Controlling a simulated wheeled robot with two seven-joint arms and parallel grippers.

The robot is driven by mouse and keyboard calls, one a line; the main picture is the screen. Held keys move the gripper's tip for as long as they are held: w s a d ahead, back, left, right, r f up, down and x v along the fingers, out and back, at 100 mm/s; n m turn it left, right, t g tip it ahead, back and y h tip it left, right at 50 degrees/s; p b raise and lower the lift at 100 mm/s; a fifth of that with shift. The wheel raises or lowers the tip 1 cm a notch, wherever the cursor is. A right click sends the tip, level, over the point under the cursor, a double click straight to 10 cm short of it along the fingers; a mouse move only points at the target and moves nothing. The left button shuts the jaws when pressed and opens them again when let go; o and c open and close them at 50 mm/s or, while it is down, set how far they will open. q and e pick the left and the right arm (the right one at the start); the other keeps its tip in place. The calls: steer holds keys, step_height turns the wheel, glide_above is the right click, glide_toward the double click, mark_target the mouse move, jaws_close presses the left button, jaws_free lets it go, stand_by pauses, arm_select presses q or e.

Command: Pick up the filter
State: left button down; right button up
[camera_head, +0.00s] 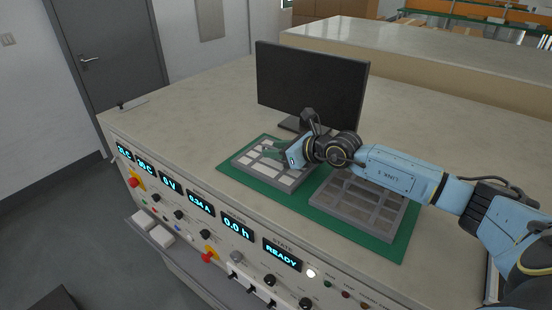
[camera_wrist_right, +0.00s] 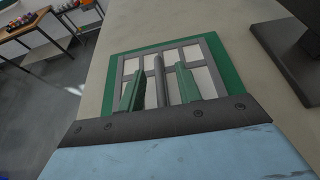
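A grey divided tray (camera_head: 244,161) holds several flat white pieces in its compartments. One white piece (camera_head: 262,167) shows clearly in the head view; I cannot tell which piece, if any, is the filter. My right gripper (camera_head: 276,150) is over the back part of this tray. The gripper hides part of the tray. My left gripper is not in view.
A second grey divided tray (camera_head: 353,225) lies to the right on the same green mat (camera_head: 300,205), its compartments looking empty. A black monitor (camera_head: 311,82) stands behind the trays. A panel with knobs and displays (camera_head: 233,224) forms the bench front.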

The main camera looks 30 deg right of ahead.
steer(key=shift+w, duration=0.15)
steer(key=shift+f, duration=0.1)
jaws_close()
